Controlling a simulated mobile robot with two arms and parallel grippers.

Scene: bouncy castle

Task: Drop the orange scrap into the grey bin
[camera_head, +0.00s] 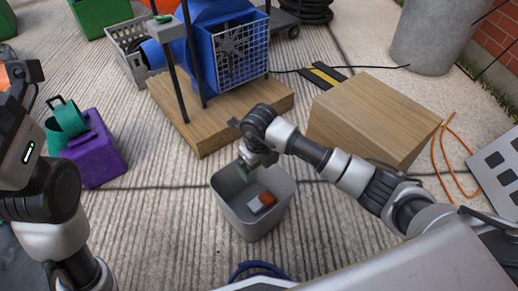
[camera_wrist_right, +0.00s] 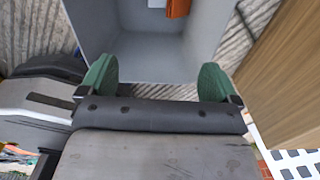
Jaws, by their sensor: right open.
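The grey bin (camera_head: 232,203) stands on the paving in the middle of the head view. The orange scrap (camera_head: 267,198) lies inside it, beside a small whitish piece (camera_head: 255,206). In the right wrist view the orange scrap (camera_wrist_right: 178,8) shows at the top edge, partly cut off, within the bin's grey walls (camera_wrist_right: 132,55). My right gripper (camera_head: 243,171) is over the bin's far left part, pointing down. Its green fingertips (camera_wrist_right: 157,80) are wide apart with nothing between them. My left arm shows at the left edge, but its fingers are not visible.
A wooden box (camera_head: 370,115) stands right of the bin. A wooden platform (camera_head: 215,122) with a blue blower (camera_head: 205,45) is behind it. A purple box (camera_head: 95,152) stands to the left. A blue coil (camera_head: 258,270) lies in front. An orange cord (camera_head: 440,165) lies at right.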

